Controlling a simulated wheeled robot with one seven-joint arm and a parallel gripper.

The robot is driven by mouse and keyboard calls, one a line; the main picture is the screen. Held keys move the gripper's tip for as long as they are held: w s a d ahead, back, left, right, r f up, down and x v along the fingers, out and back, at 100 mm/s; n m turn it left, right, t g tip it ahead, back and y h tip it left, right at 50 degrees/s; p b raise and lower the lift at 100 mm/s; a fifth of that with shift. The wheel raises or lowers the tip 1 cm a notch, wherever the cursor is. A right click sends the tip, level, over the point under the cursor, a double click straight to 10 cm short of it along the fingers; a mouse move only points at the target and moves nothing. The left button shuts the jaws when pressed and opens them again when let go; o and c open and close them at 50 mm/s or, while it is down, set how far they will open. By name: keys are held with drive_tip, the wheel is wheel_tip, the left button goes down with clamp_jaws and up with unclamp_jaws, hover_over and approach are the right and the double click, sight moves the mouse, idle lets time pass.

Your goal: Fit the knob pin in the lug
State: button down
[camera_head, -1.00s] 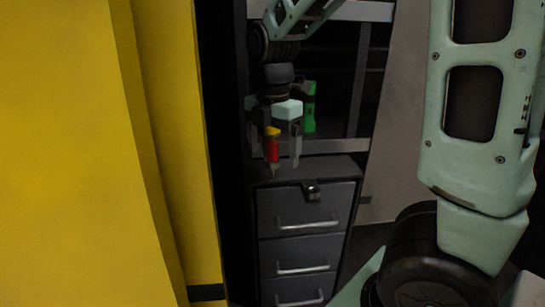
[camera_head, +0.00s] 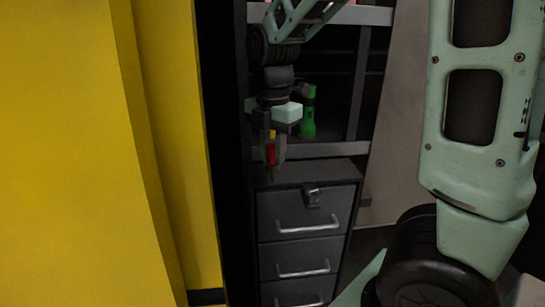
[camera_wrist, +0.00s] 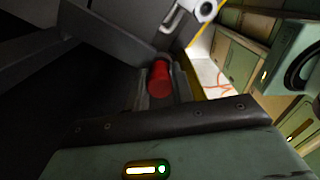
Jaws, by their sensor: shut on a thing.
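The knob pin (camera_head: 271,153), red with a yellow part above it, is between the fingers of my gripper (camera_head: 272,160) in the head view. My gripper points down and is shut on it, just above or at the dark cabinet top; I cannot tell whether the pin touches it. In the wrist view the red knob (camera_wrist: 160,80) shows as a red cylinder, its lower part hidden. A small dark metal fitting, seemingly the lug (camera_head: 312,196), sits at the top edge of the upper drawer, right of and below my gripper.
The grey drawer cabinet (camera_head: 335,172) has several drawers with bar handles. A green flashlight (camera_head: 308,113) stands behind my gripper, to its right. A shelf rack (camera_head: 350,14) rises behind. A large yellow panel (camera_head: 70,150) fills the left side.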

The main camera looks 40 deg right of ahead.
drive_tip(key=shift+r+p, duration=2.25)
drive_tip(key=shift+r, duration=0.65)
drive_tip(key=shift+r, duration=0.1)
drive_tip(key=shift+r+p, duration=1.6)
drive_tip(key=shift+r, duration=0.35)
drive_tip(key=shift+f, duration=0.1)
